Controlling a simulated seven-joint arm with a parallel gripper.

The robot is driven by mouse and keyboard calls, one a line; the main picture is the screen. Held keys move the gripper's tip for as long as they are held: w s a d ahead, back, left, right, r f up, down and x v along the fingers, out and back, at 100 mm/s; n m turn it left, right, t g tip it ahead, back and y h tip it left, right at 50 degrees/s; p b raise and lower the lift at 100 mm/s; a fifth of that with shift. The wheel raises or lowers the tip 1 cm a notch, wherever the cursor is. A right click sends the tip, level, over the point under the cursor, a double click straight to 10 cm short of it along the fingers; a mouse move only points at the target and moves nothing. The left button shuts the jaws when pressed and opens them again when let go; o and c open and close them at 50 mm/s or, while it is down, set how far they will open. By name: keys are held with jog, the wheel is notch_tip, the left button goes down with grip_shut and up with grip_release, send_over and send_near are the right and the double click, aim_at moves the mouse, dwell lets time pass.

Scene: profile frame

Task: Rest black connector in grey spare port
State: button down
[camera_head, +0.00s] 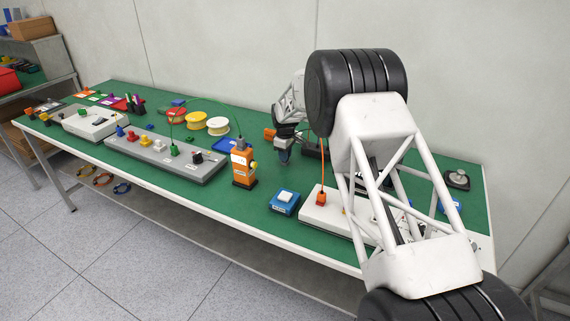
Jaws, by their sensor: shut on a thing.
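I cannot single out the grey spare port. My white arm covers part of the table on the right.
An orange device (243,165) stands upright between the long panel and the gripper. A blue box (284,202) and a white unit with an orange cable plug (320,198) are nearer the front edge. Yellow and white spools (217,126) lie behind the panel. Another grey-white unit (95,122) is further left.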

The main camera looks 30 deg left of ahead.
jog(key=c, duration=0.9)
grip_release()
jog(key=shift+c, duration=0.2)
jog(key=shift+r, duration=0.2)
jog(key=shift+r, duration=2.25)
grip_shut()
jog(key=shift+r, duration=0.2)
